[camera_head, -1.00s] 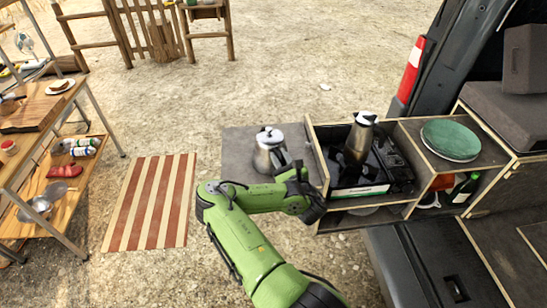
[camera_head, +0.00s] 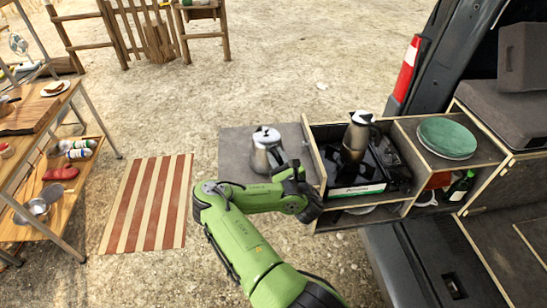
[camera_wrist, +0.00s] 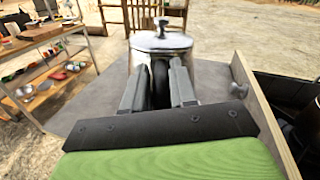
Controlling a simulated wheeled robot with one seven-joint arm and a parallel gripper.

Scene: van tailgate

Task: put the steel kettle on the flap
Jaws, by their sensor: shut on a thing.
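The steel kettle (camera_head: 266,157), silver with a pale lid and dark knob, is upright over the grey flap (camera_head: 236,155). I cannot tell whether its base touches the flap. My gripper (camera_head: 288,172) is at the kettle's near right side. In the wrist view the kettle (camera_wrist: 160,42) stands straight ahead, and my gripper's fingers (camera_wrist: 157,88) are shut on its dark handle. The kettle's lower part is hidden by the fingers and arm.
Right of the flap, a wooden box holds a black stove (camera_head: 390,165) with a second metal pot (camera_head: 355,140). Green plates (camera_head: 447,138) lie farther right. A striped mat (camera_head: 148,203) and a shelf table (camera_head: 60,190) are at left. Bare flap shows left of the kettle.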

